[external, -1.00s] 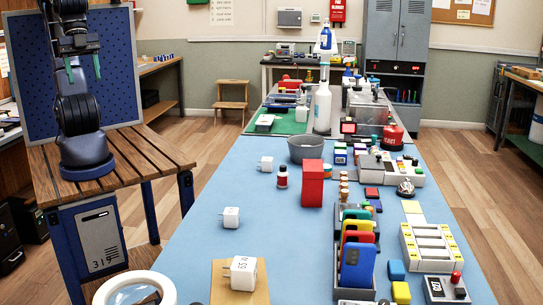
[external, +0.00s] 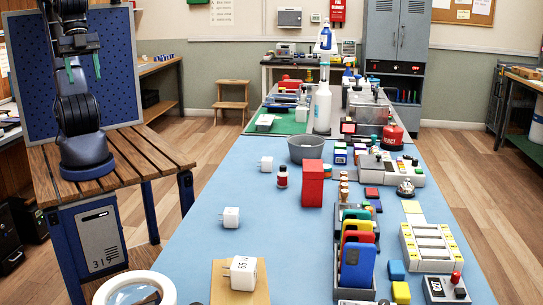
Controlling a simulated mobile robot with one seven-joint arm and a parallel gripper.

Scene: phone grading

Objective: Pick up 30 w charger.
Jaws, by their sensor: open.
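Three white cube-shaped chargers stand on the blue bench mat. The nearest charger (external: 241,273) sits on a tan board (external: 224,288) and bears a printed marking that looks like 65 W. A middle charger (external: 230,217) lies on the mat beyond it, and a far charger (external: 266,163) lies further back. Any print on these two is too small to read, so I cannot tell which is the 30 W one. My gripper (external: 84,67) is open and empty, with green fingers pointing down. It is raised above the slatted wooden stand at the left, well away from the chargers.
A red block (external: 312,184), a small red-and-white bottle (external: 282,177) and a grey bowl (external: 306,149) stand mid-bench. Coloured phones (external: 357,262) stand in a rack at the front right. A white ring (external: 134,288) is at the front left. The mat's left side is mostly clear.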

